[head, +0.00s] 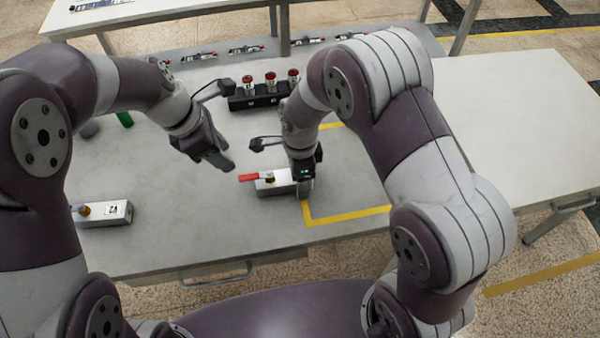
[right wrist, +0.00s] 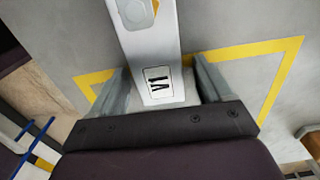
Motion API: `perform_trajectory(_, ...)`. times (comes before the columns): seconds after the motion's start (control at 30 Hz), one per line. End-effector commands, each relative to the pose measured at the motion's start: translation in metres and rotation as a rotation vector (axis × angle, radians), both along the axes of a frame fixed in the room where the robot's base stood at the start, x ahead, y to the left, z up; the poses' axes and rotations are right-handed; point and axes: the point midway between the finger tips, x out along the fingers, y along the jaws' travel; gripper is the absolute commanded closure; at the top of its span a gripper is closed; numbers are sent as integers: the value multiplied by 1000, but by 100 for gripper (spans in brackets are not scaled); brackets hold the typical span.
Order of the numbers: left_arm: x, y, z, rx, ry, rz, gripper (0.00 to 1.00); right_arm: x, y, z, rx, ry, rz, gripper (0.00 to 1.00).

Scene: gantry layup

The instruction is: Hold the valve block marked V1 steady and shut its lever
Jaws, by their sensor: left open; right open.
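My right gripper (head: 304,188) is over the block's right end. In the right wrist view, the open fingers of the right gripper (right wrist: 162,82) stand on both sides of the labelled end of V1 (right wrist: 155,52), with gaps visible. My left gripper (head: 225,163) is open and empty, above the table, up and left of the lever.
Another valve block, marked V2 (head: 117,212), lies at the table's left. A black rack (head: 258,102) with three red-topped fittings stands behind my grippers. Several small valves lie along the back strip (head: 245,49). The white table (head: 520,130) at right is bare.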

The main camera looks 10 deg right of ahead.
Motion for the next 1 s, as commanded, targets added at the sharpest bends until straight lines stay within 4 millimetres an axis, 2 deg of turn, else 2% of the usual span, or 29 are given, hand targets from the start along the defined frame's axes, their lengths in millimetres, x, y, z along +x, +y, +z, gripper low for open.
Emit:
perform_trajectory(0.07, 0, 0, 0, 0, 0, 0, 57, 0, 0, 0, 0, 0, 0, 25)
perform_trajectory(0.2, 0, 0, 0, 0, 0, 0, 57, 0, 0, 0, 0, 0, 0, 70)
perform_trajectory(0.27, 0, 0, 0, 0, 0, 0, 57, 0, 0, 0, 0, 0, 0, 90)
perform_trajectory(0.33, -1, 0, 0, 2, 0, -7, 74, 0, 0, 0, 0, 0, 0, 92)
perform_trajectory(0.4, -9, -2, -4, 30, -8, -85, 96, 0, 0, 0, 0, 0, 0, 92)
perform_trajectory(0.47, -26, -4, -11, 93, -25, -264, 100, 0, 0, 0, 0, 0, 0, 92)
perform_trajectory(0.57, -70, -2, -29, 266, -69, -840, 100, 0, 0, 0, 0, 0, 0, 92)
perform_trajectory(0.6, -88, 3, -35, 346, -84, -1154, 100, 0, 0, 0, 0, 0, 0, 92)
perform_trajectory(0.67, -109, 13, -41, 463, -94, -1678, 100, 0, 0, 0, 0, 0, 0, 92)
perform_trajectory(0.7, -118, 19, -42, 534, -86, -2038, 100, 0, 0, 0, 0, 0, 0, 92)
perform_trajectory(0.77, -125, 23, -42, 628, -45, -2569, 100, 0, 0, 0, 0, 0, 0, 92)
perform_trajectory(0.8, -126, 22, -40, 683, 6, -2904, 100, 0, 0, 1, 0, 0, 0, 92)
perform_trajectory(0.83, -127, 19, -38, -686, -56, 2978, 100, 0, 0, 1, 0, 0, 0, 92)
perform_trajectory(0.9, -129, 8, -34, -554, -157, 2483, 100, 0, 0, 1, 0, 0, 0, 92)
perform_trajectory(1.0, -135, -12, -30, -434, -270, 1927, 100, 0, 0, 1, 0, 0, 0, 92)
